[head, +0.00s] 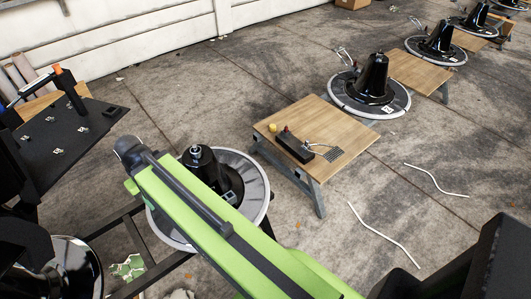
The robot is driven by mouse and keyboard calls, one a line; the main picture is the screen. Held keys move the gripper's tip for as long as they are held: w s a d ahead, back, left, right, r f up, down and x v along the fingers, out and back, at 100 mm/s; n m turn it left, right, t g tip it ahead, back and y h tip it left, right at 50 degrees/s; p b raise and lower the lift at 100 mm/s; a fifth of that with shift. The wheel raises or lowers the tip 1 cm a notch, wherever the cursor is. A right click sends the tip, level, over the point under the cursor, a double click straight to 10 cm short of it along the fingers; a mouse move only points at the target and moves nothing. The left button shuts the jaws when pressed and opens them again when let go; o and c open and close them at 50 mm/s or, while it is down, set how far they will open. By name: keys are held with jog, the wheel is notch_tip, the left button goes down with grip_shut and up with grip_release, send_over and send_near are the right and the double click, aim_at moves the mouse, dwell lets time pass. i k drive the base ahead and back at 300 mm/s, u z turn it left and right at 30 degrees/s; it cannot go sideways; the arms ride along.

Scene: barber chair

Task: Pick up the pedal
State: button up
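The two lie together on the top of a low wooden table (330,118) in the middle of the view. The footplate is at the right of the box, close to the table's front right side. Nothing touches either of them from above. I cannot make out my gripper's fingers in this view.
A small yellow knob (272,128) sits beside the box. Black chair bases on round plates stand left (241,160) and behind (373,79). Two pale bent rods (384,236) (436,180) lie on the concrete floor. Floor right of the table is mostly clear.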

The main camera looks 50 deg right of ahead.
aim_at(336, 152)
jog(key=u, duration=1.2)
jog(key=k, duration=0.2)
jog(key=u, duration=1.8)
jog(key=k, duration=2.3)
jog(key=z, duration=1.1)
jog(key=k, duration=1)
jog(key=u, duration=0.2)
jog(key=i, duration=0.9)
jog(key=z, duration=0.1)
